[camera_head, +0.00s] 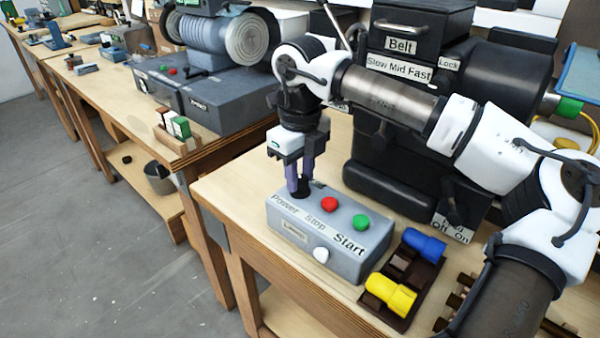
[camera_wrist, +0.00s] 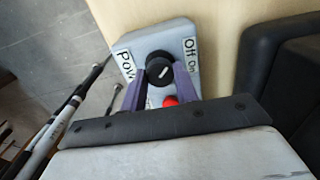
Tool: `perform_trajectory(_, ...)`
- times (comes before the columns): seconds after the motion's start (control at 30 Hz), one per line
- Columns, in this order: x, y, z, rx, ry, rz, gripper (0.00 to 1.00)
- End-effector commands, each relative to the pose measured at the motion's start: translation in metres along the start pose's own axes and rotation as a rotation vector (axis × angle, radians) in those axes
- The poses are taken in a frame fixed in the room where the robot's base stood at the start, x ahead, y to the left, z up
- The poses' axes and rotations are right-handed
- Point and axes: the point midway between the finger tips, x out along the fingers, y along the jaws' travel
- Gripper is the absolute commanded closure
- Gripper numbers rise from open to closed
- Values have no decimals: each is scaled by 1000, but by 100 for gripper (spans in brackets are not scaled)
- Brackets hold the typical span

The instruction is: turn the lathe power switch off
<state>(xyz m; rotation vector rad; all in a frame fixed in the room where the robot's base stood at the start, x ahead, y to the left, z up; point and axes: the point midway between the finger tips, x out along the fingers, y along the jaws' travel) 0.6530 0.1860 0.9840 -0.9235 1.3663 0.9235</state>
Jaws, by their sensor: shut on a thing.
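The grey control box (camera_head: 345,258) sits on the workbench, with the labels Power, Stop and Start. Its black power switch knob (camera_wrist: 159,64) has a white mark slanting up to the right in the wrist view. An "Off On" label (camera_wrist: 191,55) lies to its right there. My gripper (camera_head: 300,190) points down at the box's left end. In the wrist view its two purple fingers (camera_wrist: 160,78) are shut on the knob, one on each side. In the head view the fingers mostly hide the knob.
The red stop button (camera_head: 329,204), green start button (camera_head: 361,222) and a white knob (camera_head: 321,254) are on the box. A black machine (camera_head: 395,170) stands behind. A dark tray with a blue plug (camera_head: 424,245) and yellow plug (camera_head: 391,294) lies to the right.

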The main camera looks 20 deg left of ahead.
Motion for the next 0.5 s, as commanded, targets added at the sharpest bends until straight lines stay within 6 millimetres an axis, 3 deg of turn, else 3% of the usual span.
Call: perform_trajectory(0.5, -1, 0, 0, -51, -2, -1, 93)
